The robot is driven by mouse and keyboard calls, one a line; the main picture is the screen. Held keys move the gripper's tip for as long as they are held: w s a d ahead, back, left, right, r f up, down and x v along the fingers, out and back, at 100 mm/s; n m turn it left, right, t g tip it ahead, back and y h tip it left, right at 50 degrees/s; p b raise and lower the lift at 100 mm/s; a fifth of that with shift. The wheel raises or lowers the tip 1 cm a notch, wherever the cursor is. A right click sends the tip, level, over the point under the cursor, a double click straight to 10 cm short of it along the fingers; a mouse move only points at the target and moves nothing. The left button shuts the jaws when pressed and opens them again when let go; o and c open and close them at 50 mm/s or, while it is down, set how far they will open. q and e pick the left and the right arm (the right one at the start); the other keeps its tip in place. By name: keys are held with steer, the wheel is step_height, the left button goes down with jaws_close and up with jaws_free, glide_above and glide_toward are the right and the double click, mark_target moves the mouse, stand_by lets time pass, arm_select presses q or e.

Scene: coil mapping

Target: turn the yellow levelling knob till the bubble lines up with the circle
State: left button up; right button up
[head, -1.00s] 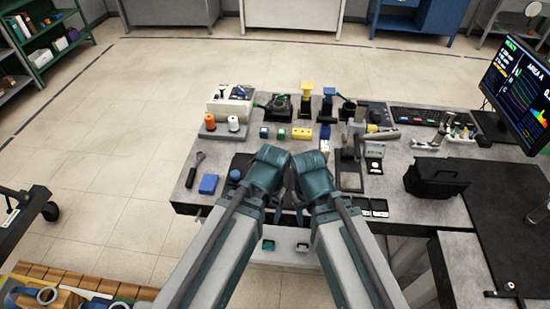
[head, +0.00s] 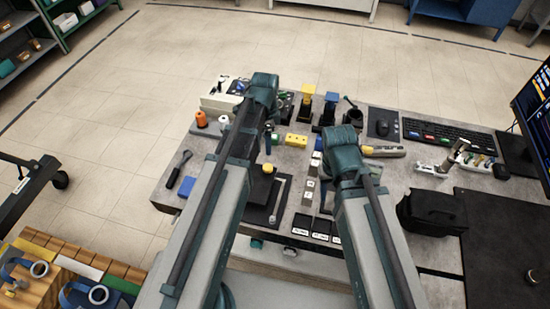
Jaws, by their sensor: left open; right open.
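A small yellow knob (head: 268,168) stands above a dark plate (head: 258,213) near the front of the bench, beside my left forearm. The bubble and its circle cannot be made out at this size. My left arm reaches over the plate's left side, and my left gripper (head: 269,140) hangs just behind the yellow knob, apart from it as far as I can see. It is open with nothing seen in it. My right arm ends to the right of the plate, around its teal wrist. My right gripper is open, its fingertips mostly hidden behind the wrist.
A yellow block (head: 297,141) and yellow-topped (head: 307,90) and blue-topped (head: 331,98) posts stand behind. Small white blocks (head: 312,171) line up between my arms. Dark tiles (head: 300,224) lie in front.

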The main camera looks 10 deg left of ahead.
mark_target(268, 167)
arm_select(q)
steer(key=shift+s+f, duration=0.1)
steer(key=shift+f, duration=0.05)
arm_select(e)
steer(key=shift+s+a+f, duration=0.1)
arm_select(q)
step_height(268, 167, down, 14)
steer(key=b, duration=1.4)
steer(key=shift+r, duration=0.2)
arm_select(e)
step_height(268, 167, down, 14)
steer(key=shift+r, duration=0.15)
arm_select(q)
jaws_close()
